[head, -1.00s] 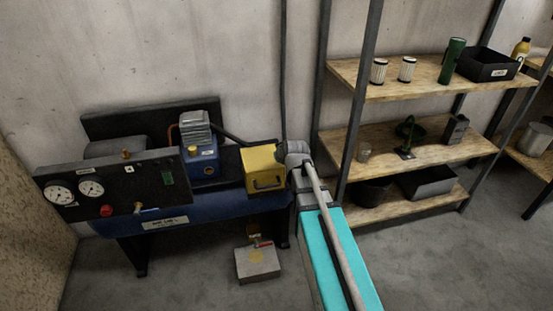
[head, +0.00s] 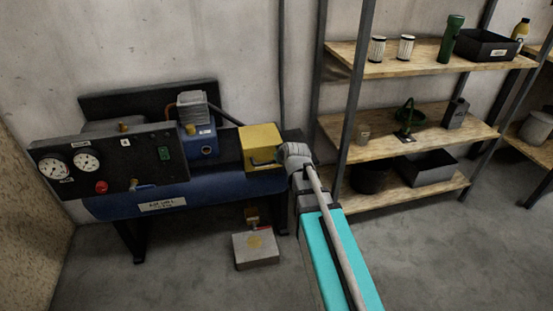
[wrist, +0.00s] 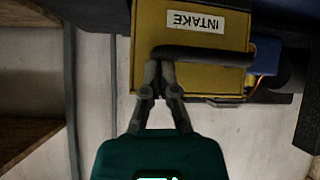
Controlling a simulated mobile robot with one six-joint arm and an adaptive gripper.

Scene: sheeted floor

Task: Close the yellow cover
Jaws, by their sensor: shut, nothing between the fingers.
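The yellow cover (head: 260,138) is a boxy housing at the right end of the blue tank, below the wall. In the wrist view its yellow face (wrist: 150,30) carries an upside-down INTAKE label and a dark bar handle (wrist: 205,54). I cannot tell how far the cover stands open. My gripper (wrist: 161,68) is shut and empty, its fingertips together at the left end of the handle in the picture. Whether they touch it is unclear. In the head view my wrist is just right of the cover and the fingers are hidden.
The compressor's blue tank (head: 195,193) and black gauge panel (head: 105,160) lie to the left. A grey block (head: 257,250) sits on the floor below. Wooden shelves (head: 420,55) with a dark upright post stand close on the right. Open floor lies in front.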

